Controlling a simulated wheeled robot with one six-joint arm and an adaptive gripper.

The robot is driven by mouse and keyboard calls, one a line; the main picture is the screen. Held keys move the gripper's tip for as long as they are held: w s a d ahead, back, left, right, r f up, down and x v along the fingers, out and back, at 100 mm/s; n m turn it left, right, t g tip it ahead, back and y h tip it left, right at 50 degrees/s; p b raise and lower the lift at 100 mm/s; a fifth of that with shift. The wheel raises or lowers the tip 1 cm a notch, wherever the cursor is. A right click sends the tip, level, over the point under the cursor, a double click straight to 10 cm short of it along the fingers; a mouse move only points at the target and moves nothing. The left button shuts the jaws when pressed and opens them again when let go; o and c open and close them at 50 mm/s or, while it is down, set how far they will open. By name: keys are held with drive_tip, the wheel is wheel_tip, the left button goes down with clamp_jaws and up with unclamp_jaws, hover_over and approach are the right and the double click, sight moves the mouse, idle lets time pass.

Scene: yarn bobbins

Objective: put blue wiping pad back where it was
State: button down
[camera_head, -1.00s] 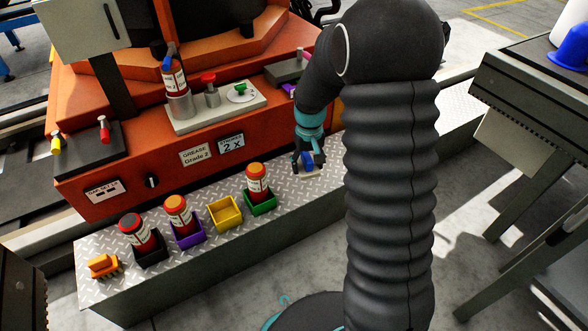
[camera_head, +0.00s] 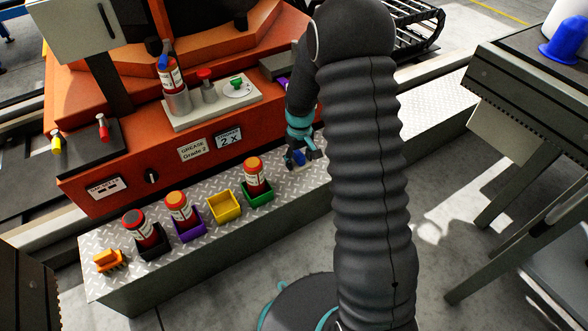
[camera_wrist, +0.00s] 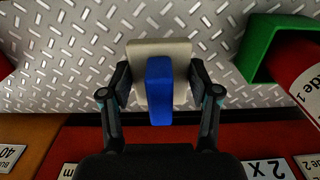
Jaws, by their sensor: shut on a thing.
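The blue wiping pad has a blue grip block (camera_wrist: 160,90) on a flat beige pad (camera_wrist: 148,52). My gripper (camera_wrist: 160,80) is shut on it, one finger on each side of the blue block. In the head view my gripper (camera_head: 299,156) holds the pad, whose blue part (camera_head: 299,158) shows between the fingers, over the diamond-plate ledge right of the green bin. I cannot tell whether the pad touches the ledge. The beige part is mostly hidden in the head view.
The green bin (camera_head: 262,196) holds a red bottle with an orange cap (camera_head: 254,174). A yellow bin (camera_head: 225,208) is empty. Purple (camera_head: 190,231) and black (camera_head: 155,248) bins hold bottles. The orange machine stands behind.

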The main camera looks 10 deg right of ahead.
sight(294, 175)
drive_tip(key=shift+w+a+f, duration=0.3)
drive_tip(key=shift+a+f, duration=0.15)
drive_tip(key=shift+a, duration=0.2)
drive_tip(key=shift+a+f, duration=0.1)
drive_tip(key=shift+f, duration=0.05)
drive_tip(key=shift+f+b, duration=0.3)
drive_tip(key=shift+f, duration=1.55)
drive_tip(key=shift+f, duration=0.15)
drive_tip(key=shift+c, duration=1.2)
unclamp_jaws()
